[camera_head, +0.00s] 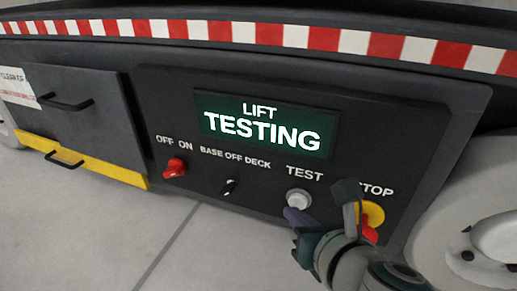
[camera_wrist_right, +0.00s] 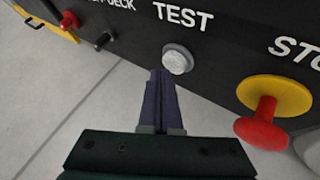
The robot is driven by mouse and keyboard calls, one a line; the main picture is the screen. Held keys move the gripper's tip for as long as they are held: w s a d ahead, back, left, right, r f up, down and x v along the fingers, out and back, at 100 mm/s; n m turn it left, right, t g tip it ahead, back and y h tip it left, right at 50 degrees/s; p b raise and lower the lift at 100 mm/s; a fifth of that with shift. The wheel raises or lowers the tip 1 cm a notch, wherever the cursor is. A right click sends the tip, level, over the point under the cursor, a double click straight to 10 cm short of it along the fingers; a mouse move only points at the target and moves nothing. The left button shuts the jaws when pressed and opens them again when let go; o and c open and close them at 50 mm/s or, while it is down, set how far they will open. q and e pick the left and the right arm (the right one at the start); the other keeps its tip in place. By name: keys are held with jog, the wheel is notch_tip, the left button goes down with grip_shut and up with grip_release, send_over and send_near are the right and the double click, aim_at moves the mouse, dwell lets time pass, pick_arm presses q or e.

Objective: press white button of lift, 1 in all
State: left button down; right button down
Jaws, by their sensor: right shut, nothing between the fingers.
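The white button (camera_head: 299,199) sits under the word TEST on the lift's dark control panel (camera_head: 270,183). It also shows in the right wrist view (camera_wrist_right: 177,60), uncovered. My right gripper (camera_head: 292,214) is shut and empty, with its fingertips just below the button. In the right wrist view the closed fingers (camera_wrist_right: 159,74) point at the panel, their tips slightly left of and below the button. I cannot tell whether they touch it. The green display (camera_head: 265,125) reads LIFT TESTING. My left gripper is not in view.
A red stop knob on a yellow disc (camera_wrist_right: 268,112) stands close to the right of the button. A red OFF/ON switch (camera_head: 174,168) and a black selector (camera_head: 229,187) are to the left. A grey drawer (camera_head: 90,115) is at far left.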

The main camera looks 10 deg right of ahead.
jog(key=shift+s+a, duration=0.2)
jog(key=shift+s, duration=0.05)
jog(key=shift+s+a, duration=0.7)
jog(key=shift+s, duration=0.35)
jog(key=shift+s+a, duration=0.7)
jog(key=shift+s, duration=0.35)
